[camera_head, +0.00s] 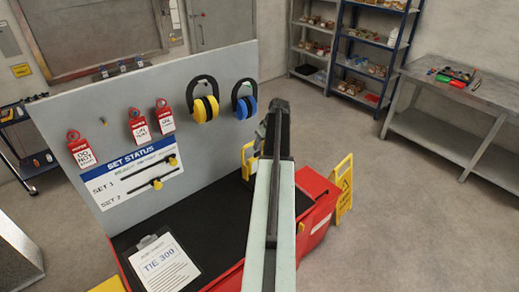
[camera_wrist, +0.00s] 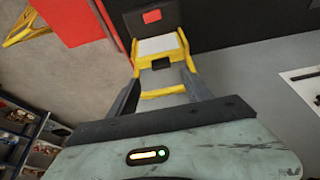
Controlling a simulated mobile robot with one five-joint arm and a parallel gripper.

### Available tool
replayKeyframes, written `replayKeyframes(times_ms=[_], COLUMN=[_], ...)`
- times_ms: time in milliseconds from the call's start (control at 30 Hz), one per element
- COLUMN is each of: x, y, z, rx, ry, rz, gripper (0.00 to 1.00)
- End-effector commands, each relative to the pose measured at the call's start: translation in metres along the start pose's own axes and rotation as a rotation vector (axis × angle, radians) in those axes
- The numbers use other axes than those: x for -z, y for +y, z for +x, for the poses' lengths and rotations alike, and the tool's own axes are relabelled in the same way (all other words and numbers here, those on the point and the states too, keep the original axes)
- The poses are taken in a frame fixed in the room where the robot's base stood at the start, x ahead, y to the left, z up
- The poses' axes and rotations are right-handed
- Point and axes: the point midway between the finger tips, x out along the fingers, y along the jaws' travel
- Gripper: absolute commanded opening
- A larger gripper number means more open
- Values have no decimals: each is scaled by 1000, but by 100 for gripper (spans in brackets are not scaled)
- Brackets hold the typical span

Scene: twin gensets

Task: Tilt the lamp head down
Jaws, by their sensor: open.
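A yellow-framed lamp (camera_wrist: 178,45) with a pale panel shows in the wrist view, top centre. Its lower yellow bar lies between the dark fingers of my gripper (camera_wrist: 161,76). The fingers are apart, one to each side of the frame; I cannot tell whether either touches it. In the head view, a yellow part of the lamp (camera_head: 247,160) shows just left of my gripper (camera_head: 272,128), above the far end of the red-edged bench. The rest of the lamp is hidden there behind my gripper and arm.
A grey board (camera_head: 110,105) with red tags and ear defenders stands left of my arm. A clipboard (camera_head: 160,265) lies on the black bench top (camera_head: 214,225). A yellow floor sign (camera_head: 344,185) stands to the right. Open floor lies beyond it, before shelves and a workbench (camera_head: 455,95).

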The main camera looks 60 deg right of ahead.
Motion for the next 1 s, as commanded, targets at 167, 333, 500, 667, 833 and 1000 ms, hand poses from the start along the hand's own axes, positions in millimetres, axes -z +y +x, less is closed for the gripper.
replayKeyframes(times_ms=[167,333,500,667,833,1000], x=[-1,-2,-3,-2,0,0], y=[0,0,0,0,0,0], z=[6,29,62,80,79,78], rx=[0,0,0,0,0,0], ry=[0,0,0,0,0,0], rz=[0,0,0,1,2,2], gripper=[58,58,58,58,58,39])
